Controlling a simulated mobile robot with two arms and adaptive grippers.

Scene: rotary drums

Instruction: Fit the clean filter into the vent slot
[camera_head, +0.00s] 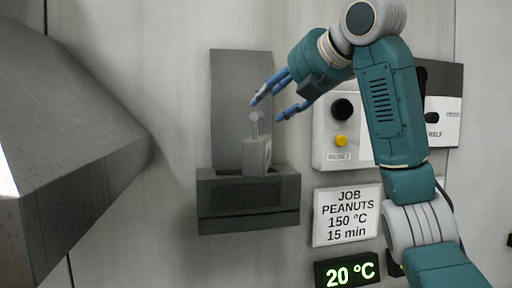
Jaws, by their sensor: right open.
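A light grey block with a knobbed handle on top (257,156), which looks like the filter, stands upright in the top opening of a dark grey wall box (248,211), which looks like the vent slot. Its lower end is hidden by the box's front wall, so I cannot tell how deep it sits. My right gripper (266,111) is open, its blue fingers pointing down and left just above and around the knob's level. I cannot see it touching the handle. My left gripper is not in view.
A grey plate (241,85) rises behind the box. A control panel with a black knob and yellow button (341,141) is right, partly behind my arm. Below it are a job sign (346,215) and a 20 °C display (347,271). A large grey hopper (75,140) fills the left.

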